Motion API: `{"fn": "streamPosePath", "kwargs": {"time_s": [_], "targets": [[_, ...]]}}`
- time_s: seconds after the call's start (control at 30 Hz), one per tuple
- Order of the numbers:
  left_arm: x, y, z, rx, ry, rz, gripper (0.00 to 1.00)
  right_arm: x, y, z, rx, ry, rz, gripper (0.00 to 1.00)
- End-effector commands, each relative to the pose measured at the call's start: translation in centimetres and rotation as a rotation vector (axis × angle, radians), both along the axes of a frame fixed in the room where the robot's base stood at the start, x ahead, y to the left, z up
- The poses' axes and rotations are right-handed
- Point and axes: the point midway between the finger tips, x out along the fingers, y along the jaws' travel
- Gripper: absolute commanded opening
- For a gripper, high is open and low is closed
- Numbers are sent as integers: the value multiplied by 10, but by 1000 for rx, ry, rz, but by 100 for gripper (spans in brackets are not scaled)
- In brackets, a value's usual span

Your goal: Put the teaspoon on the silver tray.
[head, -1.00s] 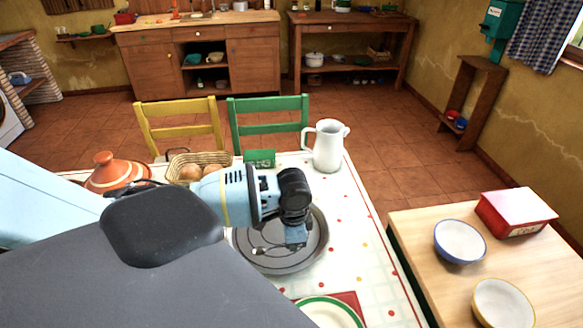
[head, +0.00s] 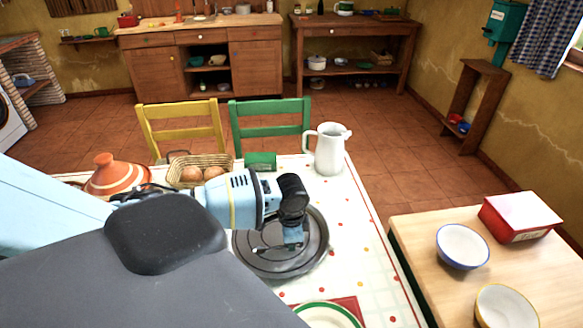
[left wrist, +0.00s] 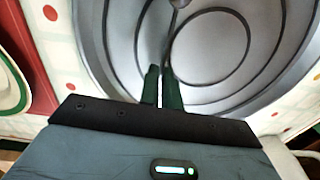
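The silver tray (head: 318,256) is a round grey dish with ring-shaped grooves on the patterned tablecloth. It fills much of the left wrist view (left wrist: 275,65). My left gripper (head: 292,246) points down over the tray's middle. In the left wrist view its two dark fingers (left wrist: 162,72) are close together on the teaspoon's thin handle. The rounded end of the teaspoon (left wrist: 178,3) shows at the top edge there, and a small bright part of it (head: 257,250) shows left of the fingers. Whether the spoon touches the tray is unclear. My right gripper is not in view.
A white jug (head: 328,150), an egg basket (head: 210,161), a green box (head: 260,160) and a tagine (head: 112,176) stand behind the tray. A green-rimmed plate (head: 325,316) lies in front. Two bowls and a red box (head: 520,216) sit on the wooden table at right.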

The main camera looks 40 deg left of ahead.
Motion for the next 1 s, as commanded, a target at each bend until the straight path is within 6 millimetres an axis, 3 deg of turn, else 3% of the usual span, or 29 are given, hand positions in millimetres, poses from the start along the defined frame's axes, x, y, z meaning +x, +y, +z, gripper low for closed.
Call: {"fn": "streamPosePath", "kwargs": {"time_s": [0.2, 0.3, 0.4, 0.77, 1.0], "targets": [[0, 0, -3, 0, 0, 0, 0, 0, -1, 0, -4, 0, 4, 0], [0, 0, -3, 1, -1, 0, 16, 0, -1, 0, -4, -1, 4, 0], [0, 0, -3, 1, -1, 0, 26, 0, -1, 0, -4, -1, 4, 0], [0, 0, 4, 1, -2, 1, 26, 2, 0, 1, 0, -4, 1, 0], [1, -1, 44, 0, -8, -1, 26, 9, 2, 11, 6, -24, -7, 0]]}}
